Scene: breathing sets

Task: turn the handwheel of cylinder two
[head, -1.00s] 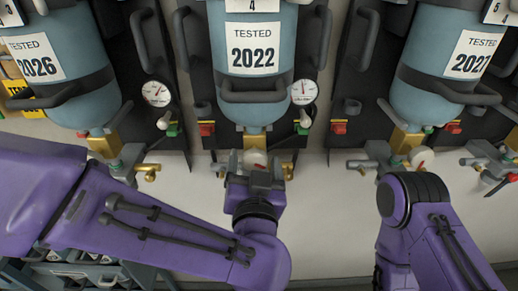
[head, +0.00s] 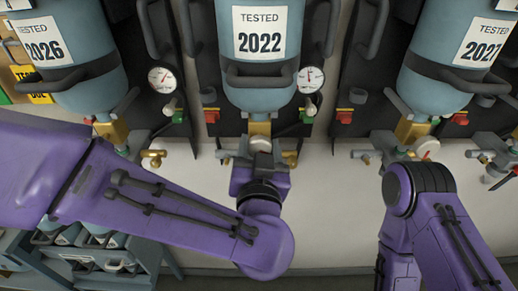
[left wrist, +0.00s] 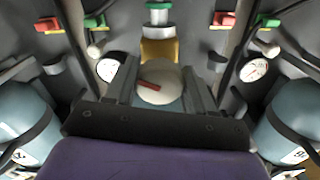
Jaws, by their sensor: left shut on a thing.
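The middle blue cylinder (head: 262,88), labelled TESTED 2022, hangs on the rack with its brass valve below. Its pale round handwheel (head: 261,145) sits at the front of that valve. In the left wrist view the handwheel (left wrist: 158,85) shows a red mark, tilted slightly. My left gripper (head: 258,160) is at this handwheel, with a finger on each side of it, shut on it. The left gripper's fingers (left wrist: 160,95) also show in the wrist view. No number plate of this cylinder is in view now. My right arm is at the right; its gripper is not visible.
Cylinders labelled 2026 (head: 75,75) and 2027 (head: 450,75) hang on either side, with their own valves. Gauges (head: 162,79) (head: 311,79), red and green fittings and dark handles surround the middle cylinder. A grey bin rack (head: 100,260) stands at lower left. The pale wall below the valves is clear.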

